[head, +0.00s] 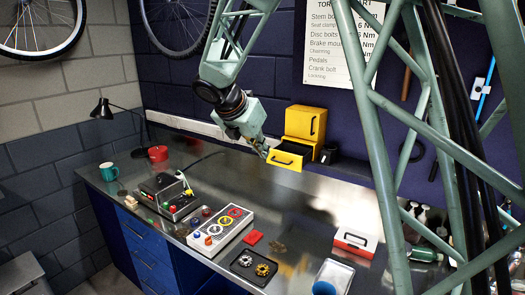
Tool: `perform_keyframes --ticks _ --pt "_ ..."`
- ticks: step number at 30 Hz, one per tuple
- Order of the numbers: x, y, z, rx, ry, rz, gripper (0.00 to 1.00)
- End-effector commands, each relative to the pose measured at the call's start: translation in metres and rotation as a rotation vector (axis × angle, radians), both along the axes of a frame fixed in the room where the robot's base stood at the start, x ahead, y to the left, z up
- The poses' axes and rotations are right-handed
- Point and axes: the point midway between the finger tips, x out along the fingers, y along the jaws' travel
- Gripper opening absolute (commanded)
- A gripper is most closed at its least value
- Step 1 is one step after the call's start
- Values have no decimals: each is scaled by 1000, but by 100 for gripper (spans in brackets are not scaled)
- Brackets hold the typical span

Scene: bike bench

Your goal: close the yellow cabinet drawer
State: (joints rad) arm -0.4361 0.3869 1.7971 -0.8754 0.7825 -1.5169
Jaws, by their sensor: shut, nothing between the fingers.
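The yellow cabinet (305,122) stands on the metal bench against the dark wall. Its lower drawer (286,160) is pulled out toward the front, and its dark inside shows. The upper front with a dark handle is flush with the cabinet. My gripper (264,154) is shut and empty, at the left front corner of the open drawer. I cannot tell whether its fingertips touch the drawer.
A small black cup (328,154) stands just right of the cabinet. A grey box with coloured rings (222,229), a black tray (253,266) and a red and white box (355,240) lie nearer the front. The bench before the drawer is mostly clear.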

Motion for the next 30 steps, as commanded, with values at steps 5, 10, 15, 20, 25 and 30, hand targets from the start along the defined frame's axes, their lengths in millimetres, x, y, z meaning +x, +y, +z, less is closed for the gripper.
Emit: perform_keyframes --ticks 5,10,15,20,25,30 --pt "11 -8 -19 -1 2 -3 0" --pt "23 -17 -36 -1 2 -1 0" --pt "35 -24 -53 0 1 -1 0" --pt "48 -34 -63 0 0 -3 0" --pt "62 -42 -65 1 -1 -2 0" --pt "69 -48 -68 0 1 -1 0"
